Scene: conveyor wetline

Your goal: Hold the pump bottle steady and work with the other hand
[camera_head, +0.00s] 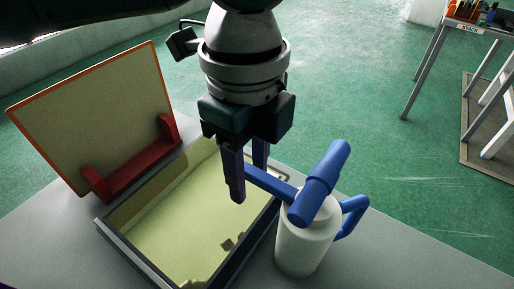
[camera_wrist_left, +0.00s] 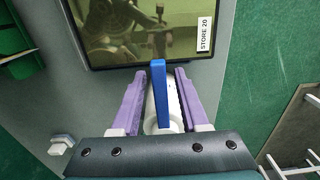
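The pump bottle (camera_head: 304,245) stands upright on the grey table, with a white body, a blue pump head (camera_head: 320,182), a blue spout and a blue side handle. My left gripper (camera_head: 247,180) points down beside the pump head, at the spout's end. In the left wrist view, the blue spout (camera_wrist_left: 160,95) lies between the two purple fingers of the left gripper (camera_wrist_left: 162,85), with a gap on each side. The left gripper looks open. Part of the white bottle shows beneath. My right gripper is not in view.
A dark-rimmed tray (camera_head: 121,236) with a yellowish inside lies left of the bottle; a label reads "STORE 20" (camera_wrist_left: 205,34). A side table (camera_head: 470,25) is far off. Table right of the bottle is clear.

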